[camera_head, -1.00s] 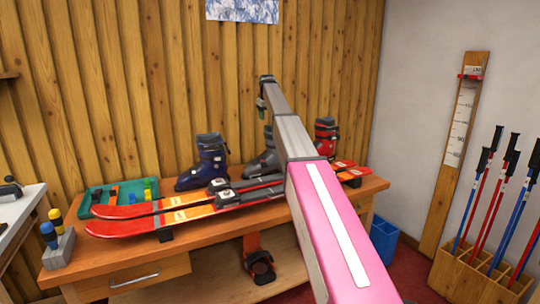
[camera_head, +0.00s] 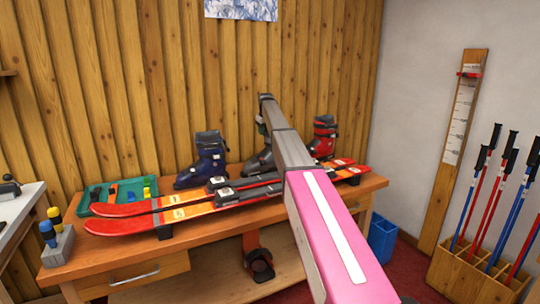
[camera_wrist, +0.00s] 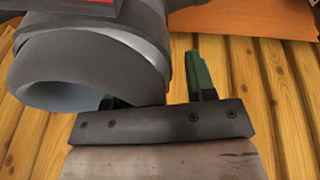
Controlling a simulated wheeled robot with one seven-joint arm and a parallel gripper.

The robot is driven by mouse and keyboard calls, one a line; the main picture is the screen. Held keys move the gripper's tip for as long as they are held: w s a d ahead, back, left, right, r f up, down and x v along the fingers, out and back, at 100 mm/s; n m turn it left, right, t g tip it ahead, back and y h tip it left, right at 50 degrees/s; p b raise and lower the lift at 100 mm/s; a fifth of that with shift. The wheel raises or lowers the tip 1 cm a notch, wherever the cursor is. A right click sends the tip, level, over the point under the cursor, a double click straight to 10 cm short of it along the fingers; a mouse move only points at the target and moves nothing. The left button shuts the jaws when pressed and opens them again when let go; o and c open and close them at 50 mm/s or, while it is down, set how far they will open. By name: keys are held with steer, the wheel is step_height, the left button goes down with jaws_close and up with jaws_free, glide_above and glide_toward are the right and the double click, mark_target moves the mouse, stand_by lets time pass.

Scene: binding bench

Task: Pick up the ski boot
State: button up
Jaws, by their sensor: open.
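Three ski boots stand on the bench: a blue one (camera_head: 210,160), a grey one (camera_head: 257,160) partly hidden by my arm, and a red one (camera_head: 324,138). My gripper (camera_head: 262,122) is just above the grey boot in the head view, small and partly hidden. In the wrist view the grey boot (camera_wrist: 120,48) fills the upper left, its hollow cuff opening close to my gripper (camera_wrist: 155,88). The green fingers are open and apart. The boot cuff hides most of the left finger; the right finger is beside the cuff. I cannot tell whether they touch it.
Red-orange skis (camera_head: 150,207) lie along the front of the wooden bench (camera_head: 110,254). A green tray (camera_head: 88,200) and a holder with tools (camera_head: 58,248) are at the left. Behind is the plank wall (camera_head: 150,80). A pole rack (camera_head: 470,268) stands at the right.

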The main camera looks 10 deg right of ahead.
steer(key=shift+c, duration=0.3)
jaws_close()
steer(key=shift+d, duration=0.1)
stand_by(1.0)
